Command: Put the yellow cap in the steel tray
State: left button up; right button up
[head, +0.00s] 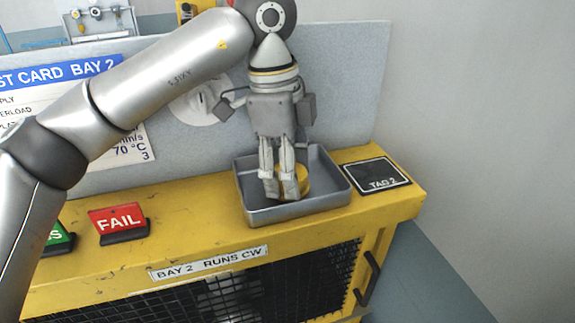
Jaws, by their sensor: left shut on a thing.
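The steel tray (328,190) is a shallow grey box on the yellow bench top, left of the black TAG 2 plate. My left gripper (283,190) points down over the tray, its fingers shut on the yellow cap (304,178). The cap shows behind and to the right of the fingers, within the tray's outline. The fingers hide part of the cap, and I cannot tell whether it touches the tray floor. My right gripper is not in view.
A red FAIL sign (118,222) and a partly hidden green sign (60,238) stand on the bench at left. The TAG 2 plate (377,174) lies right of the tray. A grey panel (345,90) rises behind. Black mesh and a handle (368,278) are on the bench front.

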aim_at(279, 169)
pick_arm(q)
jog(key=shift+f, duration=0.15)
jog(key=o, duration=0.9)
jog(key=shift+w, duration=0.1)
jog(key=shift+c, duration=0.2)
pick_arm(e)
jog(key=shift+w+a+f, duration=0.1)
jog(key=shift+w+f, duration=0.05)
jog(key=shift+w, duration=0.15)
pick_arm(q)
jog(key=shift+r, duration=0.3)
jog(key=r+b, duration=0.1)
jog(key=r, duration=0.1)
jog(key=r+b, duration=0.1)
jog(key=r, duration=0.1)
jog(key=shift+a+b, duration=0.25)
jog(key=shift+b, duration=0.1)
notch_tip(279, 169, up, 8)
jog(key=shift+w+a+f+b, duration=0.15)
jog(key=shift+a+b, duration=0.15)
jog(key=shift+a, duration=0.1)
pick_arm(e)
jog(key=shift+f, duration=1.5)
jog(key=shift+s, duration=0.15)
